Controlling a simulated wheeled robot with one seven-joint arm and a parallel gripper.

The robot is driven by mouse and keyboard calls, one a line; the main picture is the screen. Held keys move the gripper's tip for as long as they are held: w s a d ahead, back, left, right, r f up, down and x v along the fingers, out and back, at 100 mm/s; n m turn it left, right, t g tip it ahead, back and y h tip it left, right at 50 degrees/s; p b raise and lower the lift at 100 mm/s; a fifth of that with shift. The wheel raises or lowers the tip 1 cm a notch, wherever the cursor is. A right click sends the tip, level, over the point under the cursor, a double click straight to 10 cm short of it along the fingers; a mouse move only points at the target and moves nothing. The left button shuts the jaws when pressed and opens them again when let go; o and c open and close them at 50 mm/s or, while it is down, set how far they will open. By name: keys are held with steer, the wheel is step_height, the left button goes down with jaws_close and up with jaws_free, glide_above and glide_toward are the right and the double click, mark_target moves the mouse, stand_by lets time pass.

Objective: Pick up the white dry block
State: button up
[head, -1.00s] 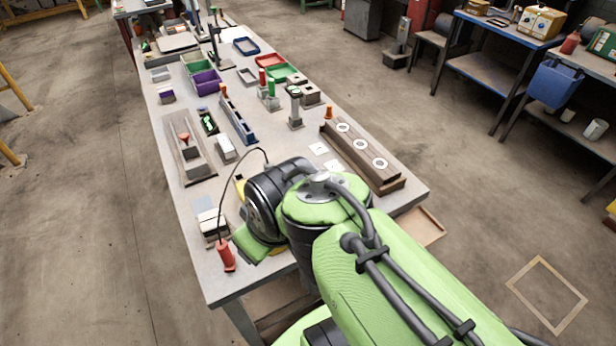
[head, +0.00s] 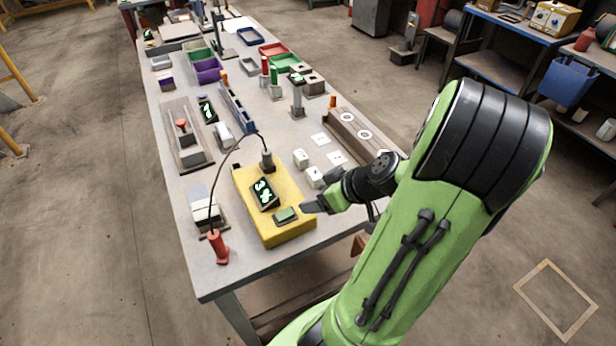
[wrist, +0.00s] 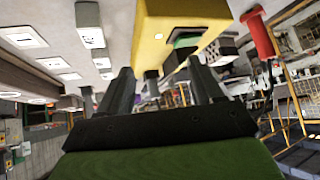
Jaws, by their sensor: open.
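Two small white blocks stand on the bench right of the yellow box: a rear one (head: 301,158) and a front one (head: 314,177). Another whitish block (head: 223,135) lies farther left. I cannot tell which is the dry one. The yellow box (head: 275,232) carries a black display with bright green digits (head: 264,193) and a green pad. My gripper (head: 308,207) is open beside the box's right edge, near the front white block, apparently holding nothing. In the wrist view my gripper (wrist: 163,85) points towards the yellow box (wrist: 160,35), with a white block (wrist: 91,36) to the left.
A long brown holder with white rings (head: 357,138) lies behind my wrist. White squares (head: 320,139) lie flat nearby. Trays and posts fill the far bench.

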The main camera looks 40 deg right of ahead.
mark_target(317, 176)
steer(key=s+d+m+t+h+b, duration=0.1)
steer(key=s+d+m+t+h, duration=0.15)
steer(key=s+d+t, duration=0.4)
steer(key=w+d+f+b, duration=0.1)
steer(key=w+f, duration=0.1)
steer(key=w, duration=0.3)
steer(key=w+d+f+g, duration=0.1)
steer(key=w+f, duration=0.2)
steer(key=w, duration=0.2)
steer(key=w+d+f+g+b, duration=0.1)
steer(key=w+f, duration=0.2)
steer(key=w, duration=0.2)
steer(key=shift+w+d+f+n+g+h+b, duration=0.15)
steer(key=shift+w+d+n+g+h+b, duration=0.15)
steer(key=shift+w, duration=0.1)
steer(key=shift+s, duration=0.1)
steer(key=c, duration=1.2)
step_height(317, 176, up, 10)
steer(key=p, duration=0.3)
